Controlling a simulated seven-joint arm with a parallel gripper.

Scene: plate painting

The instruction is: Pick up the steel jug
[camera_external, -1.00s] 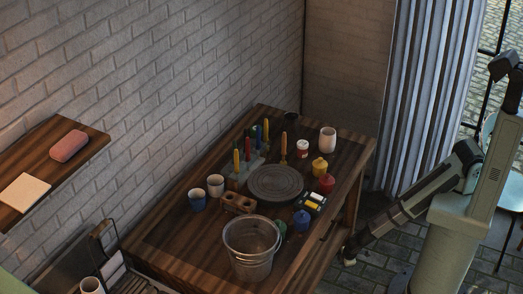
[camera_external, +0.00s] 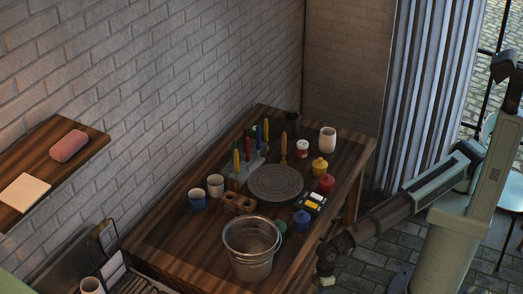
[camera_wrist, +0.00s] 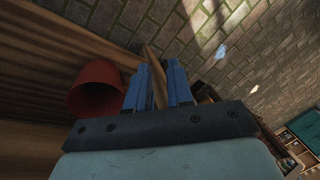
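A steel bucket-like vessel (camera_external: 252,250) stands upright at the front of the wooden table in the external view. It is the only clearly steel vessel I see; I cannot make out a spout. My gripper (camera_external: 327,276) hangs low beyond the table's right edge, to the right of the vessel and apart from it. In the wrist view my gripper's blue fingers (camera_wrist: 158,80) stand apart, with a brown wooden bar visible in the gap. The bar seems to lie behind the fingers. The steel vessel does not show in the wrist view.
The wooden table (camera_external: 185,250) holds a round grey turntable (camera_external: 275,183), cups, paint pots and a brush holder. A dark vessel (camera_external: 293,125) stands at the back. A red pot (camera_wrist: 96,90) is left of my fingers in the wrist view. Brick floor lies right of the table.

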